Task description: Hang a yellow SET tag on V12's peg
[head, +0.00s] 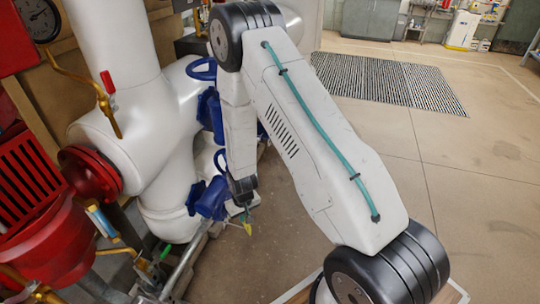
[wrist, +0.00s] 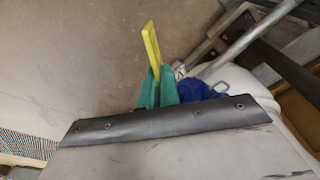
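My gripper (head: 245,211) hangs low beside the blue valves in the head view. In the wrist view its teal fingers (wrist: 157,76) are closed around the lower end of a thin yellow tag (wrist: 151,43). The tag sticks out past the fingertips, seen nearly edge-on, and no writing on it can be read. It also shows as a small yellow patch in the head view (head: 248,228). A lower blue valve (head: 208,199) is just left of my gripper. An upper blue handwheel (head: 202,68) is partly behind my arm. No V12 label or peg can be made out.
Large white pipes (head: 118,40) and a red flanged machine (head: 35,235) fill the left. A metal rail (head: 185,262) runs low near the valves. Open concrete floor (head: 465,170) lies to the right, with a dark floor grate (head: 385,82) further back.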

